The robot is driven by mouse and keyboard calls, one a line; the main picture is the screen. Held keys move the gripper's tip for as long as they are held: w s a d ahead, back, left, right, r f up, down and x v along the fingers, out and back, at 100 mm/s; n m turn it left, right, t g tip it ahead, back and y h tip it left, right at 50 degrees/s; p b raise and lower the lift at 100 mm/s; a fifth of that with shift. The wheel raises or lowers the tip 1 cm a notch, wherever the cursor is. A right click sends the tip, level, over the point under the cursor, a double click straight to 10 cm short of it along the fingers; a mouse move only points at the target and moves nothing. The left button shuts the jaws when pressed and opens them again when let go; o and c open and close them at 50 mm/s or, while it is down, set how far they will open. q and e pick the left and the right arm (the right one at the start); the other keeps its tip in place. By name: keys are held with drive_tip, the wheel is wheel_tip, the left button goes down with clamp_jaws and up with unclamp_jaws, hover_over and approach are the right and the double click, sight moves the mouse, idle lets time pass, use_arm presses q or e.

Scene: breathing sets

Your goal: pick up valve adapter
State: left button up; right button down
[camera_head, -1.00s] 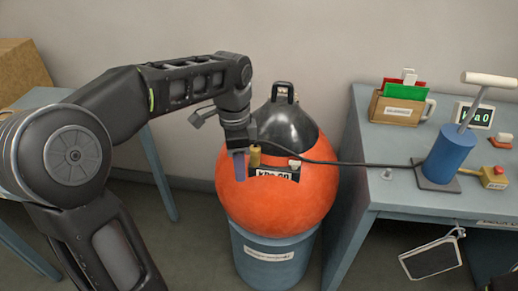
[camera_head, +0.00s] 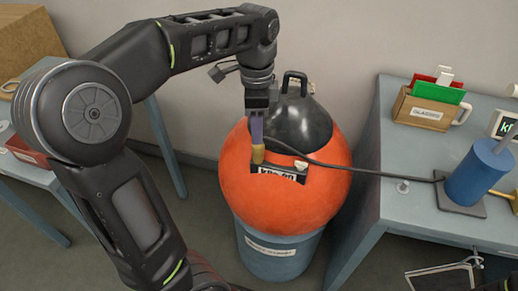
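A small brass-coloured cylinder (camera_head: 258,154), which looks like the valve adapter, stands on the dark bracket on the front of the orange sphere (camera_head: 290,205). My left gripper (camera_head: 257,139) points straight down over it from above. Its purple finger covers the cylinder's upper part. I see the fingers edge-on, so I cannot tell whether they grip it or only stand around or in front of it. My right gripper is not in view.
A black cap with a handle (camera_head: 295,82) tops the sphere, close to the gripper. The sphere sits on a blue drum (camera_head: 277,258). A dark cable (camera_head: 370,172) runs to the right table (camera_head: 420,165), which bears a blue cylinder (camera_head: 478,172) and a holder box (camera_head: 420,113).

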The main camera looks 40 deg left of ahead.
sight(257, 147)
use_arm(q)
drive_tip(key=shift+f, duration=0.9)
drive_tip(key=shift+d+f, duration=0.1)
drive_tip(key=shift+f, duration=2.5)
drive_tip(key=shift+c, duration=0.6)
clamp_jaws()
